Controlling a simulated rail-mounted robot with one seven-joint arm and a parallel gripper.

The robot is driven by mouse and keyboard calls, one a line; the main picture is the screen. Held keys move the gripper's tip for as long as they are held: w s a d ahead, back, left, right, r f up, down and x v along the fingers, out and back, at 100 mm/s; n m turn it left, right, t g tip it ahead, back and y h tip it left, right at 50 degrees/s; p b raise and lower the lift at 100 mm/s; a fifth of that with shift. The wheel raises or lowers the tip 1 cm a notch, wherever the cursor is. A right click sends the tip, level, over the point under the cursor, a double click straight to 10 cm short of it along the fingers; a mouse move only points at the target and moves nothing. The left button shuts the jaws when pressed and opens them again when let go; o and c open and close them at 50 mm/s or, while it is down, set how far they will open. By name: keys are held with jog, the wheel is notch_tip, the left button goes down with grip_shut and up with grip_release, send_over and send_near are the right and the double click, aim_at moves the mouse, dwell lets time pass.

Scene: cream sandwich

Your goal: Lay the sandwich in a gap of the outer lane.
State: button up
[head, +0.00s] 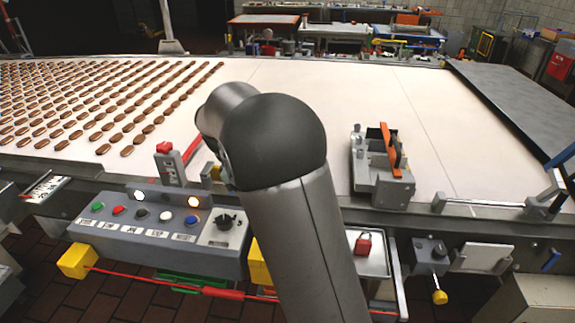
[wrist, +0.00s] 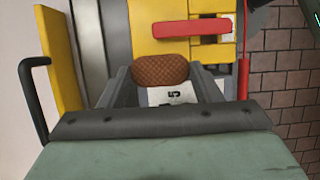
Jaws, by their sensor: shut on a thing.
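A brown, waffle-textured sandwich (wrist: 160,70) sits between the two grey fingers of my gripper (wrist: 161,78) in the wrist view. My gripper is shut on it. In the head view my own arm hides the gripper and the held sandwich. The wide pale belt (head: 310,90) carries long lanes of brown sandwiches (head: 100,95) on its left part. The lane at the right edge of these (head: 172,102) runs from the front of the belt to the back. I cannot make out a clear gap in it.
A control panel (head: 150,232) with coloured buttons stands along the belt's front edge. A grey device with an orange bar (head: 393,150) stands at the belt's front right. The wrist view shows a yellow part with a red handle (wrist: 190,27).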

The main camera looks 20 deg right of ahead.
jog(key=s+a+f+m, duration=0.1)
jog(key=s+a, duration=0.4)
jog(key=a, duration=0.6)
jog(key=s+a+f+m, duration=0.1)
jog(key=s+a+f, duration=0.2)
jog(key=a, duration=0.8)
jog(key=s+a+f+m+g, duration=0.1)
jog(key=s+a+f, duration=0.1)
jog(key=s+a, duration=0.5)
jog(key=a, duration=0.4)
jog(key=shift+m+y, duration=0.4)
